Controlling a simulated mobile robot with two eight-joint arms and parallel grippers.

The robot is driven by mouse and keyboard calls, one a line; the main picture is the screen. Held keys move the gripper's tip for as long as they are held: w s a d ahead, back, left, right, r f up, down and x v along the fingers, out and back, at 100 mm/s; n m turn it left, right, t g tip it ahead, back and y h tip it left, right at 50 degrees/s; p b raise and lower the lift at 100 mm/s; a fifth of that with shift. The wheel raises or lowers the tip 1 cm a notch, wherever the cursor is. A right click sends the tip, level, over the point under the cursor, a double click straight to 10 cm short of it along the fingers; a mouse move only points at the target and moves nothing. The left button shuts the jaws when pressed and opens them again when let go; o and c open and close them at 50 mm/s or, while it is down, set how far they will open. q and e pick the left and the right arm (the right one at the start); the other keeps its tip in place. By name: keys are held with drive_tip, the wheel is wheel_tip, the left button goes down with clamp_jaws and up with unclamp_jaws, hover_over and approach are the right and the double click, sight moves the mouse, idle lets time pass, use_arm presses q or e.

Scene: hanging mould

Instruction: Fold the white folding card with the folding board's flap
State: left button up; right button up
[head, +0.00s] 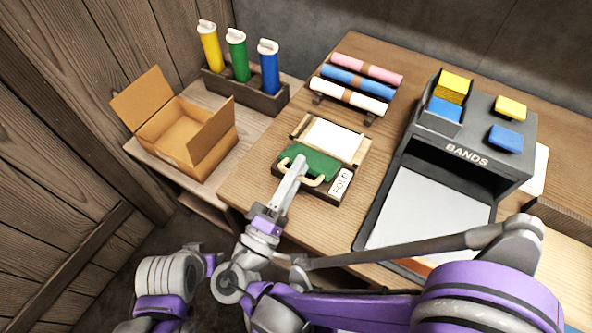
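The folding board (358,153) lies on the wooden table, with a label reading FOLD (340,183) at its near right corner. The white folding card (332,139) lies flat on its far part. The green flap (318,164) lies on the near part, with a cream curved handle (316,182) along its near side. My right gripper (300,165) reaches over the handle and the flap's near left part. Its fingers overlap in this view and cover the handle's middle, so I cannot tell whether they grip it. My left gripper is not in view.
A dark BANDS dispenser (430,140) with yellow and blue blocks stands right of the board. A rack of rolls (357,84) is behind it. An open cardboard box (188,130) and a holder with coloured tubes (245,95) stand on the lower left table.

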drive_tip(key=shift+s+a, duration=0.1)
drive_tip(key=shift+a, duration=0.05)
drive_tip(key=b+v, duration=0.2)
drive_tip(key=v, duration=0.8)
drive_tip(key=shift+s+a, duration=0.2)
drive_tip(key=shift+s, duration=0.15)
idle(1.0)
